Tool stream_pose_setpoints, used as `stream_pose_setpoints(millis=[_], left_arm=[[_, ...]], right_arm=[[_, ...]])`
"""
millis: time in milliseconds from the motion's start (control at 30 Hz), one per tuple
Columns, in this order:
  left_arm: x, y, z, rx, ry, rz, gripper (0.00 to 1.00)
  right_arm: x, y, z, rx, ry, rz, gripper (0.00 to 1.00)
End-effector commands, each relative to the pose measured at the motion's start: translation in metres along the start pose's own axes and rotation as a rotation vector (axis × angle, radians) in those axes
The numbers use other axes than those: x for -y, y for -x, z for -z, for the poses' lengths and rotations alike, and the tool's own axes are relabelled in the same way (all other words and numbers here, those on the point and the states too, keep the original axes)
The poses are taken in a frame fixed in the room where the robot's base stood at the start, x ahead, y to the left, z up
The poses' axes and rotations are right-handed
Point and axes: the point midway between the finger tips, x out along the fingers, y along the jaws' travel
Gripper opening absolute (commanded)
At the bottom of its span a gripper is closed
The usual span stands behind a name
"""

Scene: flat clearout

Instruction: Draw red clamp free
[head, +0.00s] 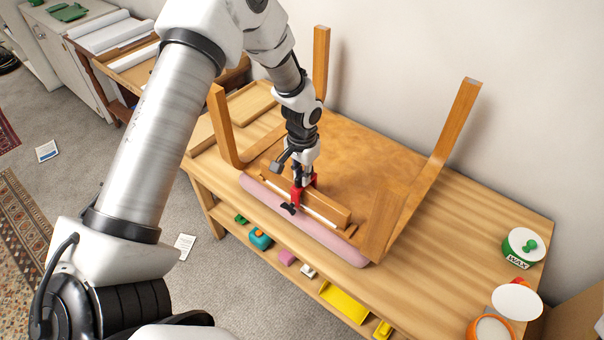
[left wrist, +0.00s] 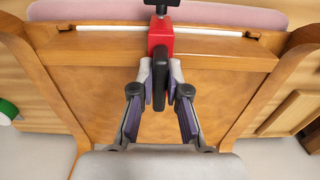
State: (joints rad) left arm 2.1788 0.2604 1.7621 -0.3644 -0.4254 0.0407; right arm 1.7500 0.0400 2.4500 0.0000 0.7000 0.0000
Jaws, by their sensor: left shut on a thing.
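The red clamp (head: 297,193) sits on the front rail of an upturned wooden chair (head: 345,218), with its black handle toward the front. In the left wrist view the red clamp (left wrist: 160,37) is at the top middle, over the rail. My left gripper (head: 305,180) comes down from above and is shut on the clamp. In the left wrist view the left gripper (left wrist: 161,78) has a finger on each side of the clamp's dark lower part. A white strip (left wrist: 110,28) runs along the rail beside the clamp. My right gripper is not seen.
The chair lies legs up on a wooden workbench (head: 455,240). A pink roll (head: 335,246) lies along the front edge. A green wax tin (head: 523,247) and an orange-rimmed tin (head: 490,329) stand at the right. A shelf below holds a yellow tray (head: 343,302) and small items.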

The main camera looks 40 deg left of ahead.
Motion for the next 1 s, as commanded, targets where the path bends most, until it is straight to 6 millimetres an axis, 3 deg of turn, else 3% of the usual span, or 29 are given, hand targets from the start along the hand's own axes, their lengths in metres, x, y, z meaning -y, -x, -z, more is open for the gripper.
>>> stream_pose_setpoints(millis=[700, 1000], left_arm=[[0.000, 0.030, 0.000, 0.000, 0.000, 0.000, 0.00], [0.000, 0.030, 0.000, 0.000, 0.000, 0.000, 0.00]], right_arm=[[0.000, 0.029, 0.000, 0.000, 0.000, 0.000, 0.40], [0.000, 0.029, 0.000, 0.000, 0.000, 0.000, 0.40]])
